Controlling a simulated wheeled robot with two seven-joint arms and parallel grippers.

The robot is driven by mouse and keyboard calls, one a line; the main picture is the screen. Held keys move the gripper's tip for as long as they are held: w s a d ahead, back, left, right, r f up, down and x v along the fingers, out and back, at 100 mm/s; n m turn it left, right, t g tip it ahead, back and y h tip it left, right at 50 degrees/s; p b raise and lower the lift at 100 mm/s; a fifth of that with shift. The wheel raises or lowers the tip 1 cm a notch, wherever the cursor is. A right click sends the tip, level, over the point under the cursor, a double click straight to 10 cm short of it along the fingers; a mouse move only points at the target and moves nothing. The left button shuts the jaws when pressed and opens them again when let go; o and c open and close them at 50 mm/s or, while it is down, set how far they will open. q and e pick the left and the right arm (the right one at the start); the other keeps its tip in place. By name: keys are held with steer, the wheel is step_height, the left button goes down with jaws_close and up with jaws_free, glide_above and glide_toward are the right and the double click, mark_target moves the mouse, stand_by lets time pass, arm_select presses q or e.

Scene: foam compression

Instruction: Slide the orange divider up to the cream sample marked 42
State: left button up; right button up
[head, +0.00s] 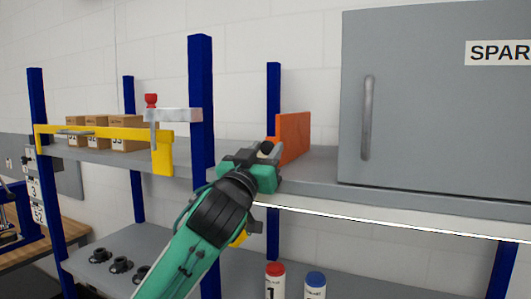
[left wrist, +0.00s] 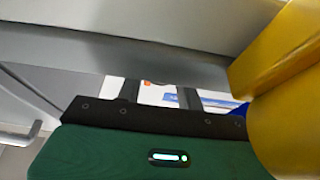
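The orange divider (head: 294,137) stands upright on the grey shelf (head: 310,188), left of the grey cabinet. My left gripper (head: 266,149) is at the shelf's front edge, just in front of the divider's left lower part; whether it touches the divider is unclear. In the left wrist view, the two dark fingers of my left gripper (left wrist: 156,96) stand apart with a gap between them, and no held object is clear. The cream sample marked 42 is not visible in either view. My right gripper is not in view.
The grey cabinet (head: 430,100) closes off the shelf's right side. A blue post (head: 201,110) stands just left of my gripper. A yellow clamp (head: 105,134) and cardboard boxes (head: 128,133) are on the left shelf. Red-capped (head: 275,280) and blue-capped (head: 315,285) bottles stand below.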

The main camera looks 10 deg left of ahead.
arm_select(q)
steer(key=shift+s+f, duration=0.1)
steer(key=shift+s+f+b, duration=0.25)
steer(key=shift+b, duration=0.05)
steer(key=b+v, duration=0.5)
steer(key=v, duration=0.8)
